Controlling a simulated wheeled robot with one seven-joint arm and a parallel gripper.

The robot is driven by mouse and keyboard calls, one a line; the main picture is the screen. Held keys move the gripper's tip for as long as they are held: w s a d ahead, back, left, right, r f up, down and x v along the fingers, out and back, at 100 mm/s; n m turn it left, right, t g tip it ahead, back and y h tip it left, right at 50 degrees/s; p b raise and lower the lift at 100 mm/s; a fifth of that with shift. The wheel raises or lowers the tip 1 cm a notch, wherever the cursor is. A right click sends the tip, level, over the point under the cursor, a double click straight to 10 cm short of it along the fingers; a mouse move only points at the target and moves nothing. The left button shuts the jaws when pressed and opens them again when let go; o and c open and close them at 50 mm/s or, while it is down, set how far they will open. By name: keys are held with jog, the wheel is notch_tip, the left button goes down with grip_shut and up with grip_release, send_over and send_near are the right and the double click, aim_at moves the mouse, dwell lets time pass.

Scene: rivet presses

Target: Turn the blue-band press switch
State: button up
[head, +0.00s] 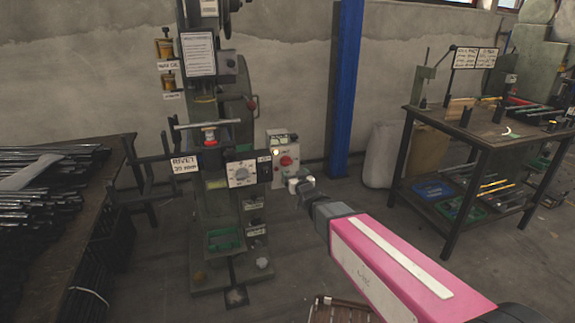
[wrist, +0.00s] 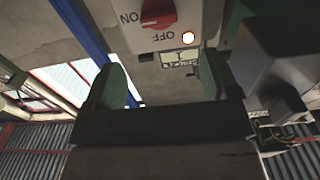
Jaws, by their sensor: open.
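A rivet press (head: 222,150) stands upright against the wall in the head view. A pale switch box (head: 283,150) with a red rotary switch (head: 287,161) is at its right side. The red switch shows large at the top of the wrist view (wrist: 158,13), partly cut off, with ON and OFF lettering appearing inverted. My gripper (wrist: 178,78) is open and empty, its fingers spread apart below the switch in that view. In the head view my gripper (head: 301,186) is just below and right of the switch box. No contact is visible.
A blue post (head: 346,90) rises behind. A rod-covered bench (head: 50,190) is at left, a tool table (head: 480,130) at right. The floor between press and table is mostly open.

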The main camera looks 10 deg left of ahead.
aim_at(287, 163)
jog(key=x, duration=1)
jog(key=shift+w, duration=0.2)
jog(key=c, duration=0.9)
